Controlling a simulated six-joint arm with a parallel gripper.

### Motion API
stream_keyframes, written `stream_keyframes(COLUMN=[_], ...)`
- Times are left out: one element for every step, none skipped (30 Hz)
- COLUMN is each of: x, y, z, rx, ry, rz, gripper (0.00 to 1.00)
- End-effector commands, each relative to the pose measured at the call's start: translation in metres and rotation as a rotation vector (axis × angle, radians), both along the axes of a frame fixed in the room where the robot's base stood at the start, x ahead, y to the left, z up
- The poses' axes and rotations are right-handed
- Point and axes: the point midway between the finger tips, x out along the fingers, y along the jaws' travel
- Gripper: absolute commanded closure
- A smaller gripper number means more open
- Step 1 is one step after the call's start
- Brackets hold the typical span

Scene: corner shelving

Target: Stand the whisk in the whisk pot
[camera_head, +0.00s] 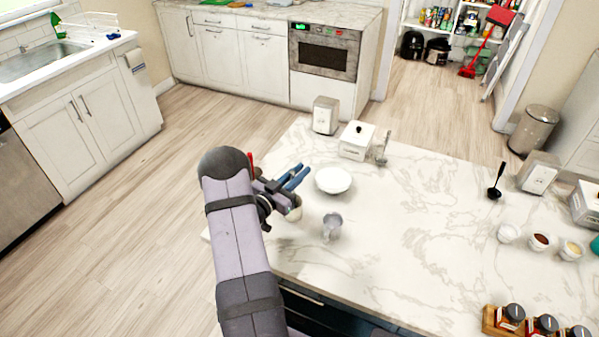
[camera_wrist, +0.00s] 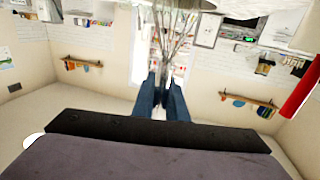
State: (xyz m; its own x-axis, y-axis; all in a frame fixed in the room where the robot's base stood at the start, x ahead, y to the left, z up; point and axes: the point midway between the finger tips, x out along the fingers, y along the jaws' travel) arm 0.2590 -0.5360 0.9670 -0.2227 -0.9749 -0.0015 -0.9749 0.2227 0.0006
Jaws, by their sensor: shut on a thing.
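My gripper (camera_head: 297,174) is over the near left part of the marble island, its blue fingers pointing to the right and away. In the wrist view its fingers (camera_wrist: 163,90) are shut on the whisk (camera_wrist: 174,32), whose thin wire loops fan out past the fingertips. The handle is mostly hidden by the fingers. I cannot make out the whisk's wires in the head view. A small grey cup-like vessel (camera_head: 332,226), which looks like the whisk pot, stands on the island, right of and nearer than the gripper. A small cream-white vessel (camera_head: 294,213) shows partly just below the gripper.
A white plate or bowl (camera_head: 333,180) sits just right of the fingers. A white lidded box (camera_head: 357,140), a metal utensil (camera_head: 383,150) and a napkin holder (camera_head: 325,115) stand beyond. Spice jars (camera_head: 540,325) and small bowls (camera_head: 541,241) are at right. The island's middle is clear.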

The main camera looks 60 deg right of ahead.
Motion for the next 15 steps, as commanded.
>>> stream_keyframes(x=[0.0002, 0.0002, 0.0002, 0.0002, 0.0001, 0.0002, 0.0002, 0.0002, 0.0002, 0.0002, 0.0002, 0.0002, 0.0002, 0.0002, 0.0002], y=[-0.0001, -0.0001, -0.0001, -0.0001, -0.0002, -0.0001, -0.0001, -0.0001, -0.0001, -0.0001, -0.0001, -0.0001, -0.0001, -0.0001, -0.0001], z=[-0.0031, -0.0038, -0.0044, -0.0048, -0.0051, -0.0053, -0.0053, -0.0054, -0.0053, -0.0052, -0.0052, -0.0051, -0.0051, -0.0051, -0.0051], rx=[-0.001, -0.001, -0.001, -0.001, -0.001, -0.001, -0.001, -0.001, -0.001, -0.001, -0.001, -0.001, -0.001, -0.001, -0.001], ry=[-0.001, -0.001, -0.001, -0.001, -0.001, -0.001, -0.001, -0.001, -0.001, -0.001, -0.001, -0.001, -0.001, -0.001, -0.001], rz=[0.000, 0.000, 0.000, 0.000, 0.000, 0.000, 0.000, 0.000, 0.000, 0.000, 0.000, 0.000, 0.000, 0.000, 0.000], gripper=[1.00, 1.00, 1.00, 1.00, 1.00, 1.00, 1.00, 1.00, 1.00, 1.00, 1.00, 1.00, 1.00, 1.00, 0.85])
